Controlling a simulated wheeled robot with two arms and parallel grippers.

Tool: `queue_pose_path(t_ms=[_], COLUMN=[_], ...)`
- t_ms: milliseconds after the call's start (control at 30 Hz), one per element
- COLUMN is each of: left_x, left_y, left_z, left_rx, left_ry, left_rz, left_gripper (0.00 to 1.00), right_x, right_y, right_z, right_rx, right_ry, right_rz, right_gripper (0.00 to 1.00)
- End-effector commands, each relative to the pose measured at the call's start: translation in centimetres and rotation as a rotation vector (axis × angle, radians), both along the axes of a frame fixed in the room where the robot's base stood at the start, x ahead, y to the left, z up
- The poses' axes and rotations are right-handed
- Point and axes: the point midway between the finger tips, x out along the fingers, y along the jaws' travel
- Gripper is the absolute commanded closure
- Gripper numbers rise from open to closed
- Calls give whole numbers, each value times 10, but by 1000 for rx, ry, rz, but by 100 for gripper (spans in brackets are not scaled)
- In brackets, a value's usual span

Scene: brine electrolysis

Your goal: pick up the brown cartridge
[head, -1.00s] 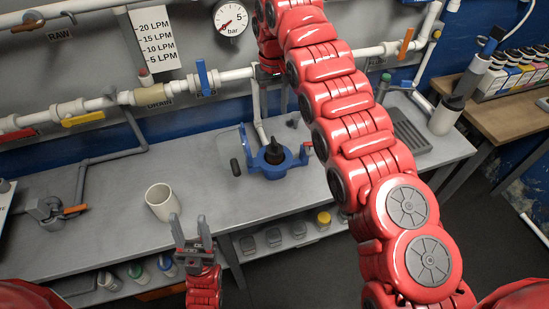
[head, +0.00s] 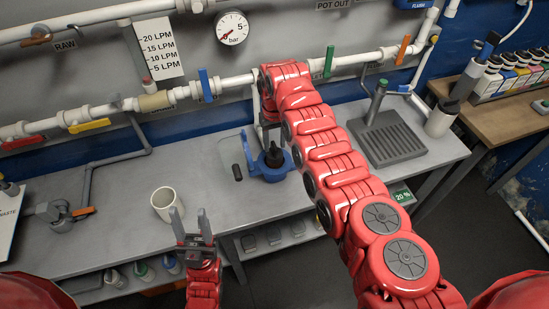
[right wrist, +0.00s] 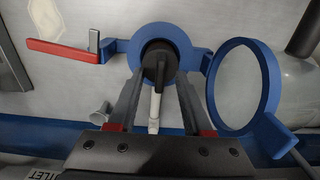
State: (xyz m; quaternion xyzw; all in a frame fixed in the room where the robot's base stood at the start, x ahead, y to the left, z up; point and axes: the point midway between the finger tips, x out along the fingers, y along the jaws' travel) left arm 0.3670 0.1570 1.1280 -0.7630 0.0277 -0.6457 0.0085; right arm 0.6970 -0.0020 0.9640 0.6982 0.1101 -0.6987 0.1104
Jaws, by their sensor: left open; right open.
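A dark, nearly black cartridge (head: 273,155) stands in a blue round housing (head: 260,173) on the grey bench; its brown colour is hard to make out. In the right wrist view, the dark top with a raised grip (right wrist: 158,62) sits inside the blue ring of the housing (right wrist: 140,48). My right gripper (right wrist: 159,82) is open, its fingers on either side of the dark top in the picture; I cannot tell whether they touch it. In the head view its fingers are mostly hidden by my arm. My left gripper (head: 190,222) is open and empty near the bench's front edge.
The housing's open ring lid (right wrist: 247,88) stands to one side, and a red-handled clamp (right wrist: 62,51) to the other. A white mug (head: 164,204) is near my left gripper. A pipe with valves (head: 155,102) runs behind. A grey drain tray (head: 390,140) is at right.

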Motion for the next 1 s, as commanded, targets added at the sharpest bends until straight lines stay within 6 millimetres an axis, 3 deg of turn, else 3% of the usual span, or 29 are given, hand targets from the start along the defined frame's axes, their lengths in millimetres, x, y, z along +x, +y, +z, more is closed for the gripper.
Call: queue_pose_path(t_ms=[200, 433, 467, 733, 1000], left_x=[0, 0, 0, 0, 0], left_y=[0, 0, 0, 0, 0], left_z=[6, 5, 5, 5, 5], left_rx=[0, 0, 0, 0, 0], left_ry=[0, 0, 0, 0, 0], left_rz=[0, 0, 0, 0, 0], left_gripper=[50, 50, 50, 50, 50], right_x=[0, 0, 0, 0, 0], right_y=[1, 1, 1, 0, 0], right_z=[-17, -19, -19, -19, -19], right_rx=[0, 1, 1, 1, 0], right_ry=[-1, -3, -3, -2, -1], right_rz=[1, 1, 1, 1, 1], right_gripper=[50, 50, 52, 100, 100])
